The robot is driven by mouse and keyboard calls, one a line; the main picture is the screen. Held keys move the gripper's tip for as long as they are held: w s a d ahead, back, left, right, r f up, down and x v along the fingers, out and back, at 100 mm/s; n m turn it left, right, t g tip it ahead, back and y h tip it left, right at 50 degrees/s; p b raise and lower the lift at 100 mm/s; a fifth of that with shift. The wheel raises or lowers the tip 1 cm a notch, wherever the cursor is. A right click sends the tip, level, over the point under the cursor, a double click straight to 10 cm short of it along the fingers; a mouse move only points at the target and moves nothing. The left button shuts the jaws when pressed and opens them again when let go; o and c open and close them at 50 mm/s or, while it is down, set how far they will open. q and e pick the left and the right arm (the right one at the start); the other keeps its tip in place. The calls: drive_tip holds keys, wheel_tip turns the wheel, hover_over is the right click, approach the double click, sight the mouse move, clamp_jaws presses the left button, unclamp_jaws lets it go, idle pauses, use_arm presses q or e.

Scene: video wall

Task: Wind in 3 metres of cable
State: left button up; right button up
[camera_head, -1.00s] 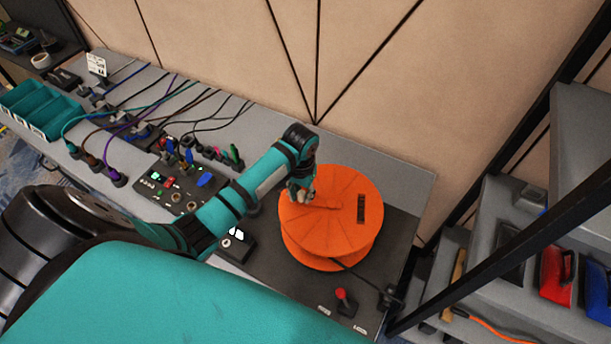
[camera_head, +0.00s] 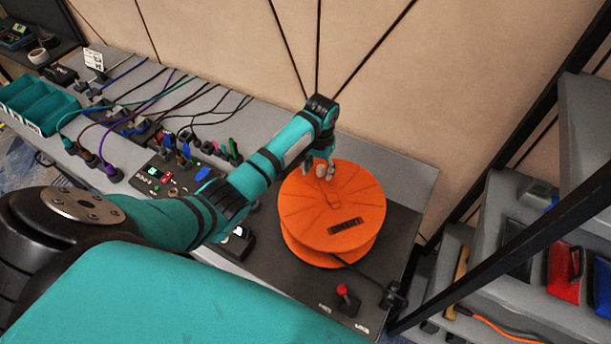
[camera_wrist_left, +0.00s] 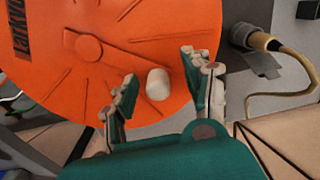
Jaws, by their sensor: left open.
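The orange cable drum (camera_head: 318,220) stands on the dark end of the bench. Its round top has a dark label (camera_head: 345,226) and a crank arm (camera_head: 331,198) with a pale knob (camera_head: 321,171) near the far rim. My left gripper (camera_head: 318,161) is over that rim at the knob. In the wrist view, the pale knob (camera_wrist_left: 157,84) sits between the spread fingers of my left gripper (camera_wrist_left: 158,68), with visible gaps on both sides. A black cable (camera_head: 352,267) leaves the drum toward the bench's front right corner. My right gripper is not in view.
A red-topped control (camera_head: 342,291) and a black fitting (camera_head: 394,294) are at the bench's near edge. A panel with plugs and cables (camera_head: 165,180) lies left of the drum. Grey shelving (camera_head: 500,215) with a black post stands right. The wall is close behind.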

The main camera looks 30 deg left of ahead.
use_arm(q)
wheel_tip(320, 180, up, 3)
drive_tip(key=p, duration=0.3)
drive_tip(key=shift+r, duration=2)
